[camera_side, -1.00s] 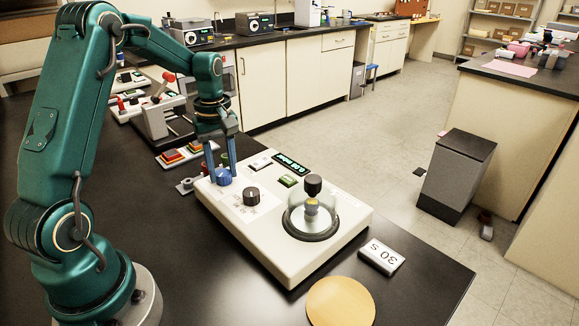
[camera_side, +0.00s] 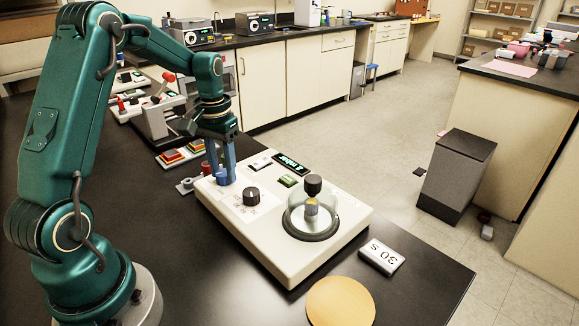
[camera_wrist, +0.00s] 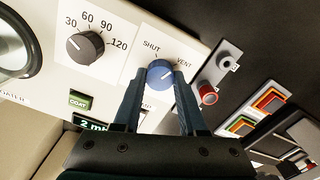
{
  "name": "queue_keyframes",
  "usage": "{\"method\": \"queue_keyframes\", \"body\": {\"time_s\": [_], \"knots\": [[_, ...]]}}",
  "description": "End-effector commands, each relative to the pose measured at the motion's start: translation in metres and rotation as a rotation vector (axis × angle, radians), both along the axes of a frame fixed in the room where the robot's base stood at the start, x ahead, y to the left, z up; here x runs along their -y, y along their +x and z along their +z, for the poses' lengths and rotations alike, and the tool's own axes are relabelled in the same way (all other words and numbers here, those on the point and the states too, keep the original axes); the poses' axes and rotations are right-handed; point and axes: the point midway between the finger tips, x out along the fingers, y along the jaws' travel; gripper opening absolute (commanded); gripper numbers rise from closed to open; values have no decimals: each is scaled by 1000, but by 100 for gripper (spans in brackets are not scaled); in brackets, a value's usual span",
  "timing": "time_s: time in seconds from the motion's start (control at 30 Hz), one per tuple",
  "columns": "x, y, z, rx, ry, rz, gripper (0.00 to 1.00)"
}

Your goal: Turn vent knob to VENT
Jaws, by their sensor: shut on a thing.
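My gripper (camera_wrist: 160,84) is shut on the knob, with one blue finger on each side. In the side view my gripper (camera_side: 222,170) points straight down and its fingers hide most of the knob. I cannot clearly tell where the knob's pointer stands.
A black timer knob (camera_side: 251,196) is close beside the vent knob. A clear dome (camera_side: 311,214) with a black top stands on the profiler. A red button (camera_wrist: 208,94) and a coloured button box (camera_side: 180,153) are nearby.

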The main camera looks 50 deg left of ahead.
Motion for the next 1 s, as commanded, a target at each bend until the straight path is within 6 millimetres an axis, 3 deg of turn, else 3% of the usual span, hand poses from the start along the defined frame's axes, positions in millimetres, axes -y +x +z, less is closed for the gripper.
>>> {"method": "queue_keyframes", "body": {"time_s": [0.43, 1.0], "knots": [[1, -1, 1, -4, -3, -258, 0], [1, -1, 1, -5, -3, -308, 0]]}}
